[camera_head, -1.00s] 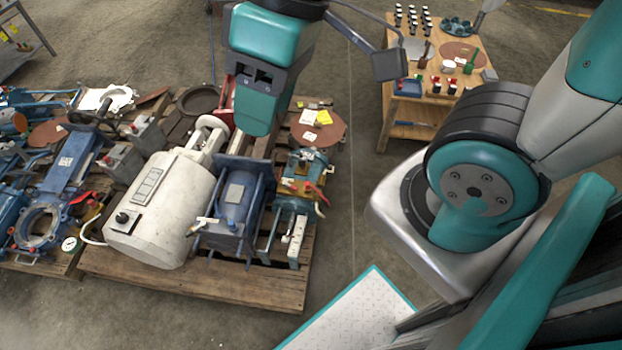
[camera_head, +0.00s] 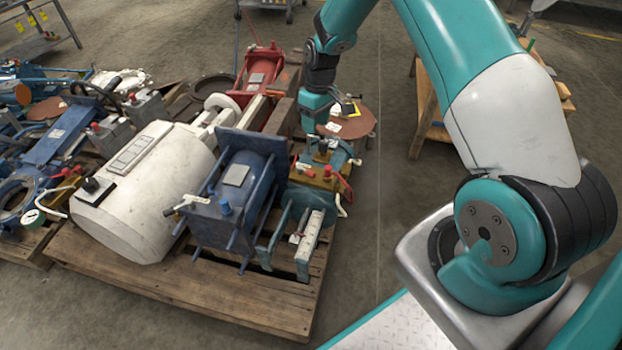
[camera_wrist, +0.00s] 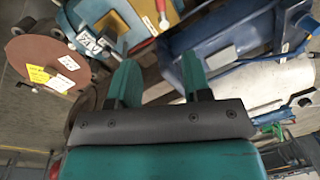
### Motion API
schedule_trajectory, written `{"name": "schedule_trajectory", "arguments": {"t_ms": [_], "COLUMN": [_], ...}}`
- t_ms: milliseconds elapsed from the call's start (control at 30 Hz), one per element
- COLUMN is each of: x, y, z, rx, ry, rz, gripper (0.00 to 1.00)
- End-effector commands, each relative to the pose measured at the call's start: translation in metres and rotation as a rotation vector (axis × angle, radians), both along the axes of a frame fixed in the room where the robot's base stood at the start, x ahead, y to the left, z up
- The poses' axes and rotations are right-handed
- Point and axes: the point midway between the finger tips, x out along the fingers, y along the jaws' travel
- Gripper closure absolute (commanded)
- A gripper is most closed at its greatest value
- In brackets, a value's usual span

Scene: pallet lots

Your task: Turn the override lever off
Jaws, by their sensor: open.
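No readable label shows which part is the override lever. A blue-and-yellow unit (camera_head: 322,165) with red handles (camera_head: 328,172) stands at the pallet's right end. A blue framed machine (camera_head: 240,190) beside it carries a pale T-shaped handle (camera_head: 186,204) on its front left. My gripper (camera_head: 316,122) hangs over the back right of the pallet, behind the blue-and-yellow unit. In the wrist view its two teal fingers (camera_wrist: 160,72) are apart with nothing between them. A small pale lever (camera_wrist: 162,14) shows beyond the fingertips, at the top edge.
A large white cylinder (camera_head: 140,200) fills the pallet's middle, with a red machine (camera_head: 262,75) behind it. A round brown disc (camera_head: 350,122) with tags lies near my gripper. A wooden table (camera_head: 432,135) stands behind my arm. Floor right of the pallet is clear.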

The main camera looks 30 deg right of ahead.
Motion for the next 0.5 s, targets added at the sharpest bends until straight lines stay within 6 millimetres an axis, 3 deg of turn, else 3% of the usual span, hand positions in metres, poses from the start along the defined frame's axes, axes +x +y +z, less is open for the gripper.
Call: {"name": "schedule_trajectory", "arguments": {"t_ms": [167, 500], "x": [-0.002, -0.005], "y": [0.003, 0.012], "z": [-0.028, -0.106], "rx": [0.0, 0.0], "ry": [0.003, 0.003], "rz": [0.0, 0.0], "gripper": [0.56, 0.56]}}
